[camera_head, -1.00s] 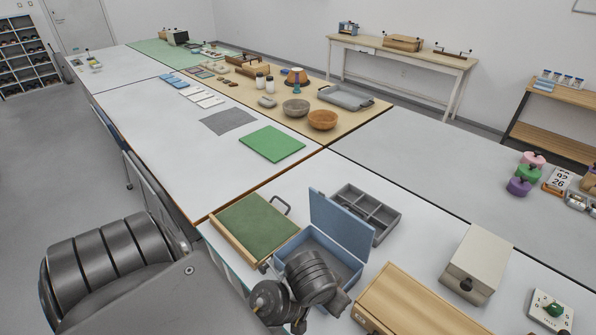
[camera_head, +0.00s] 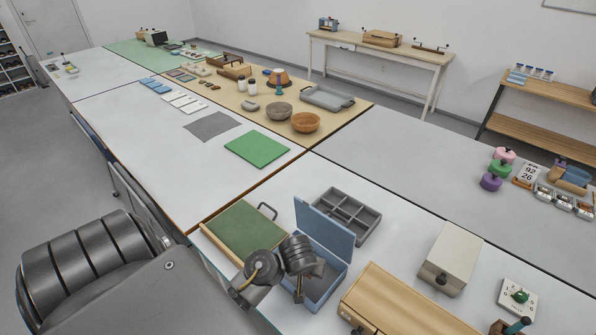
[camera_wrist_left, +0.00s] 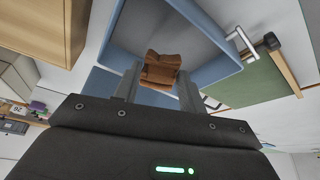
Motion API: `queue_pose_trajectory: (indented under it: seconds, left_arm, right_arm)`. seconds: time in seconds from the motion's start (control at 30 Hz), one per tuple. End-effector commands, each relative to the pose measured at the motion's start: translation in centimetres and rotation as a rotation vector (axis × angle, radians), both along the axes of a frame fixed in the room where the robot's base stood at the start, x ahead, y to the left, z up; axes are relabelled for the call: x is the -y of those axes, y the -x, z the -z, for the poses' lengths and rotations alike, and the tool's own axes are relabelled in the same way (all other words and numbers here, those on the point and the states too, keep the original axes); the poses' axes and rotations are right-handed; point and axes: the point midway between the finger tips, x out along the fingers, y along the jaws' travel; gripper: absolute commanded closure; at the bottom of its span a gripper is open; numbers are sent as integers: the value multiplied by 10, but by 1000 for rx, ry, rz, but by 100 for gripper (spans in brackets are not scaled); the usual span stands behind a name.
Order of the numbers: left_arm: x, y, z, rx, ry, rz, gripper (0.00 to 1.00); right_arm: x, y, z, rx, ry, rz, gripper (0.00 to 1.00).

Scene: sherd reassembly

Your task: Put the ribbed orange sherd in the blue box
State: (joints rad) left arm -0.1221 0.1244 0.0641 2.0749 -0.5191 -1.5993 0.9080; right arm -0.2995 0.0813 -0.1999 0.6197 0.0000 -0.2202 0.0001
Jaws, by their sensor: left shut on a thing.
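The blue box (camera_head: 341,282) stands on the near white table with its lid (camera_head: 325,228) raised. My left gripper (camera_head: 308,284) points down over the box's opening in the head view. In the left wrist view the ribbed orange-brown sherd (camera_wrist_left: 162,69) sits between the two fingers of my left gripper (camera_wrist_left: 157,82), which are shut on it. The box's inside (camera_wrist_left: 165,30) and blue rim show behind the sherd. In the head view I cannot make out the sherd behind the gripper. My right gripper is not in view.
A green board (camera_head: 243,233) lies left of the box and a grey divided tray (camera_head: 347,213) behind it. A wooden case (camera_head: 395,305) stands close on the right, with a beige box (camera_head: 449,258) beyond. Bare white tabletop shows behind the beige box.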

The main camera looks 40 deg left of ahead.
Motion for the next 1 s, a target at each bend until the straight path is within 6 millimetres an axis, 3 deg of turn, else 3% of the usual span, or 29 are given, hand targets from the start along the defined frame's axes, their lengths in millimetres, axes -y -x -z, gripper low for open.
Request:
queue_pose_trajectory:
  seconds: [0.03,0.1,0.33,0.67,0.83,1.0]
  left_arm:
    - [-13,-6,1,-4,-4,-1,82]
    - [-28,-13,15,-5,-4,0,82]
    - [-55,-27,55,-2,-4,2,82]
    - [-63,-32,67,0,-2,1,82]
    - [-67,-33,91,-2,-5,3,82]
    - [-66,-33,100,1,-2,1,82]
  right_arm:
    - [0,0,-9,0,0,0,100]
    - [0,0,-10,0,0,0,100]
    - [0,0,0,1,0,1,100]
    - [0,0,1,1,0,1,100]
    - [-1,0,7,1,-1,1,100]
    - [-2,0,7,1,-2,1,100]
